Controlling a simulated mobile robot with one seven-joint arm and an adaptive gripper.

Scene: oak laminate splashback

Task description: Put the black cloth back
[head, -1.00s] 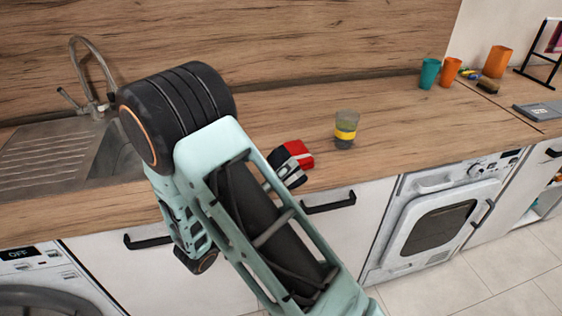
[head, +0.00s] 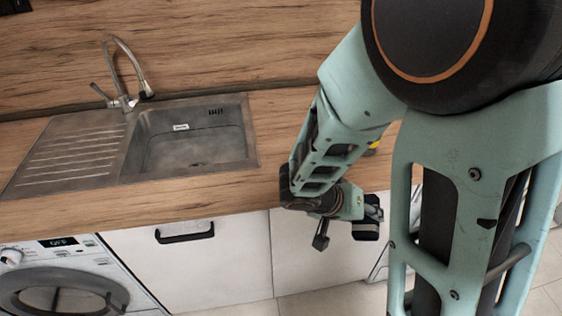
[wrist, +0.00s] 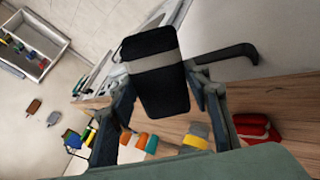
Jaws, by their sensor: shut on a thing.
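A black folded thing with a grey band, which looks like the black cloth (wrist: 152,97), sits between the fingers of my gripper (wrist: 160,80) in the wrist view. My gripper is shut on it. In the head view my gripper (head: 348,212) is in front of the white cabinet front, just below the counter's front edge. A dark shape there (head: 366,230) seems to be the cloth, partly hidden by the gripper.
A sink (head: 190,140) with a tap is set in the wooden counter (head: 272,125). A cup with a yellow band (wrist: 196,140) and a red item (wrist: 254,128) are on the counter. A dark handle (wrist: 228,55) projects beside the cloth. A washing machine (head: 65,280) stands at lower left.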

